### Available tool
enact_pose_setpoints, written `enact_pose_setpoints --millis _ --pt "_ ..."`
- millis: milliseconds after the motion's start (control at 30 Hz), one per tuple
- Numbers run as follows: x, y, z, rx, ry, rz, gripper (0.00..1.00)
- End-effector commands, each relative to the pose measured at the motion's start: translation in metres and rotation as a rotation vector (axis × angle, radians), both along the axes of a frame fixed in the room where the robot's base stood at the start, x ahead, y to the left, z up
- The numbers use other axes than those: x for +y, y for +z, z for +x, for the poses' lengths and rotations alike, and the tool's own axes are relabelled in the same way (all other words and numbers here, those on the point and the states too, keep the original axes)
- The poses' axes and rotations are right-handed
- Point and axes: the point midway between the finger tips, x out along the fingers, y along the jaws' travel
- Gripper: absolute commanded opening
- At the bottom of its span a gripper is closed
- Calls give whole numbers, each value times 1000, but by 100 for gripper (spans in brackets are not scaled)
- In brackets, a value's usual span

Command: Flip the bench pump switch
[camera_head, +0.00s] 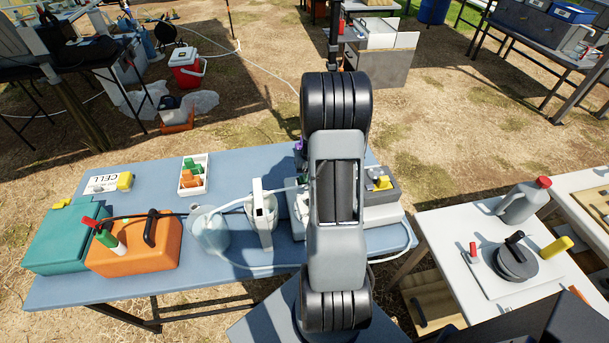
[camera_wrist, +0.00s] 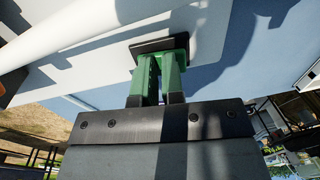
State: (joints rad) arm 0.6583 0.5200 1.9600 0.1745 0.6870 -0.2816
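The bench pump is probably the grey and white housing (camera_head: 378,207) on the blue table, just right of my arm, with a yellow part on top. My arm covers the middle of this equipment. In the wrist view, the two green fingers of my gripper (camera_wrist: 161,62) are close together, with a narrow dark gap between them. Their tips meet or overlap a small black plate (camera_wrist: 160,44) on a pale surface. I cannot tell whether this plate belongs to the switch, or whether anything is between the fingers. No switch lever shows clearly.
On the blue table (camera_head: 150,187) stand a clear jug (camera_head: 208,232), a white holder (camera_head: 262,222), an orange case (camera_head: 135,258), a teal case (camera_head: 62,236) and a white tray (camera_head: 206,187). A pale hose (camera_head: 260,267) runs along the front. A white table (camera_head: 450,232) stands right.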

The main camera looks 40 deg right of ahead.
Motion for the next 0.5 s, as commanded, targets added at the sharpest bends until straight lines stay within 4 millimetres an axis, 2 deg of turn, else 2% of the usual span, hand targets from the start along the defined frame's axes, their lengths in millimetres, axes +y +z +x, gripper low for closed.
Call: enact_pose_setpoints --millis 33,333,500 --pt "-1 -5 -4 10 0 3 0" --pt "1 -3 -3 9 4 3 0" --pt "0 15 -2 7 6 1 0"
